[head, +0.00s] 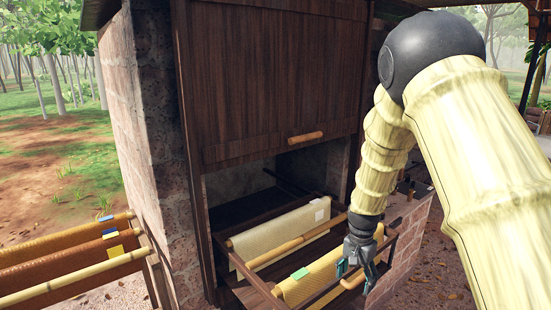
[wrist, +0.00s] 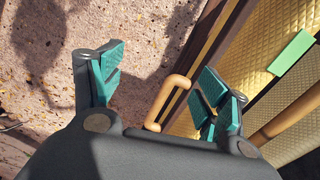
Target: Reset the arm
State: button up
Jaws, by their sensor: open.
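My gripper (head: 357,268) hangs at the front right end of the wooden rack in the head view. In the wrist view my gripper (wrist: 160,85) is open, its teal finger pads wide apart. A light wooden handle (wrist: 168,103) lies between and below the fingers, with nothing seen gripped. The handle (head: 353,281) also shows beside the fingers in the head view. My bamboo-like arm reaches down from the upper right.
The pulled-out rack (head: 262,284) holds yellow textured sheets (head: 275,237), one with a green tag (head: 300,273). A raised dark wooden door (head: 270,80) with a handle (head: 305,137) is above. Another rack with brown sheets (head: 70,262) stands left.

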jog(key=s+d+f+n+b, duration=0.1)
jog(key=s+f, duration=0.3)
jog(key=f, duration=0.4)
jog(key=s+f+n+b, duration=0.1)
jog(key=s+f, duration=0.4)
jog(key=f, duration=0.3)
jog(key=s+f+n+b, duration=0.4)
jog(key=s+f, duration=1.4)
jog(key=s, duration=0.4)
jog(key=s+a+f+n+b, duration=0.2)
jog(key=s+f, duration=0.1)
jog(key=s, duration=1.1)
jog(key=shift+f+n, duration=0.25)
jog(key=shift+n, duration=0.15)
